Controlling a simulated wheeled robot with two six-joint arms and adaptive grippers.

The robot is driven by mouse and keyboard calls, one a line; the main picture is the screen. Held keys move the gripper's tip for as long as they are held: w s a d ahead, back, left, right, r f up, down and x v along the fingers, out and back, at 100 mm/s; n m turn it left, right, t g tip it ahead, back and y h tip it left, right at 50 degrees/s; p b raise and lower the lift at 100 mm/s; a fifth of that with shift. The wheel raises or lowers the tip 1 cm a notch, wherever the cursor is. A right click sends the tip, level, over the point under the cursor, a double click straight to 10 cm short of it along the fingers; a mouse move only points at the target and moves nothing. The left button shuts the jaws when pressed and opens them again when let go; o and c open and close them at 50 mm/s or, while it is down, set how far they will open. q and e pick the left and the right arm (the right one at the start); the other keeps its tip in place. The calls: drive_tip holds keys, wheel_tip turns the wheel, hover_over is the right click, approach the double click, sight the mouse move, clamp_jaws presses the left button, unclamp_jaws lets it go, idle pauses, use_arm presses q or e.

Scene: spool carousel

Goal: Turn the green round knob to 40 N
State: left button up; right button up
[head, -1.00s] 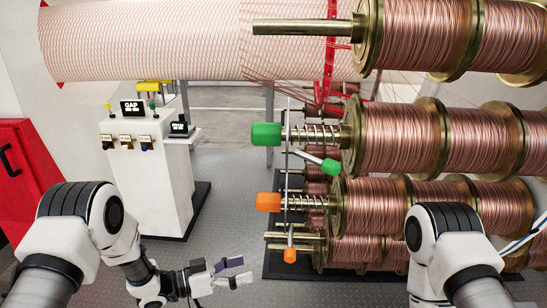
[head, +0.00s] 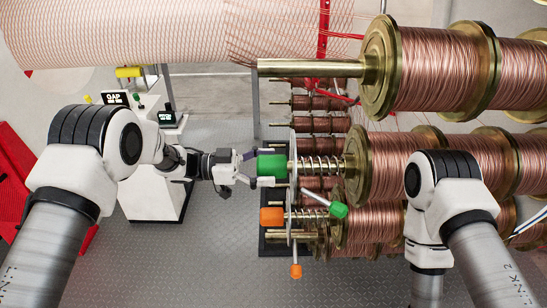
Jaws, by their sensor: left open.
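The green round knob (head: 272,166) sits at the left end of a spring-loaded spindle in front of a copper spool, in the middle of the head view. My left gripper (head: 258,168) is open, with its fingers at the left side of the knob, one above and one below its near end. I cannot tell whether the fingers touch it. A green-tipped lever (head: 338,210) sticks out to the lower right of the knob. No force reading is legible. My right gripper is not in view; only my right arm shows.
An orange knob (head: 271,216) and an orange-tipped lever (head: 296,271) are just below the green knob. Copper spools (head: 440,70) fill the right side. A white control cabinet (head: 150,203) stands behind my left arm. The grey floor (head: 225,265) at lower middle is clear.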

use_arm(q)
drive_tip(key=shift+s+d+r, duration=0.15)
drive_tip(key=shift+d+r, duration=0.05)
drive_tip(key=shift+d, duration=0.45)
drive_tip(key=shift+s+d, duration=0.25)
drive_tip(key=shift+s, duration=0.05)
drive_tip(key=shift+w+a, duration=0.1)
drive_tip(key=shift+w, duration=0.05)
drive_tip(key=c, duration=0.4)
drive_tip(key=shift+w+f, duration=0.1)
drive_tip(key=c, duration=0.6)
drive_tip(key=shift+c, duration=0.8)
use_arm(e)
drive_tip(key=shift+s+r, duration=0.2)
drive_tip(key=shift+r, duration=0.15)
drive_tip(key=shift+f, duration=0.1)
